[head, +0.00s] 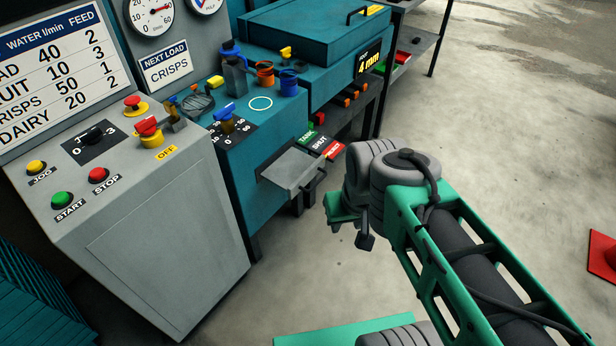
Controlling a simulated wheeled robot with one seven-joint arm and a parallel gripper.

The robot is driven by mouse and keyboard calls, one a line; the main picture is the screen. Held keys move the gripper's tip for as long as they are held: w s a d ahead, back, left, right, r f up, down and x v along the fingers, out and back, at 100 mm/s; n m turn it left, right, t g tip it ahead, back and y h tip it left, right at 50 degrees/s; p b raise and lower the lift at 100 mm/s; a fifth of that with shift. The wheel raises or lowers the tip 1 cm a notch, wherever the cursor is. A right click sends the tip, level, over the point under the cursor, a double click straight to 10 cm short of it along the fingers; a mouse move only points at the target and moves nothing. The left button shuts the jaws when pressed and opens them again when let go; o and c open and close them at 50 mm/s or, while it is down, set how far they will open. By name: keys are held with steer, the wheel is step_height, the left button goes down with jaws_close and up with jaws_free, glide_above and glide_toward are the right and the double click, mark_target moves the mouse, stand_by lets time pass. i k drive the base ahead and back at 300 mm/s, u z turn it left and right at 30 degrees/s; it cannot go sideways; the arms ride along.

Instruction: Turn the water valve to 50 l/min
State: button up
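The likely water valve has a blue handle (223,112) over a black scale plate (238,135) on the teal machine's top. Its numbers are small and partly hidden, so I cannot read the exact setting. A sign (48,70) headed "WATER l/min" and "FEED" lists CRISPS at 50 and 1. A panel (168,68) reads "NEXT LOAD CRISPS". My gripper (358,226) is at the arm's end, over the floor, right of the machine and well apart from the valve. Its fingers are mostly hidden behind the wrist, so its opening does not show.
The grey console (165,235) has a green START button (62,200), a red STOP button (98,175) and a red-handled switch (148,127) labelled OFF. A grey tray (290,170) juts out from the machine. Open floor lies to the right, with a red cone (604,255).

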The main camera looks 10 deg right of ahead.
mark_target(225, 114)
steer(key=z, duration=0.5)
steer(key=i, duration=0.65)
steer(key=u, duration=2.5)
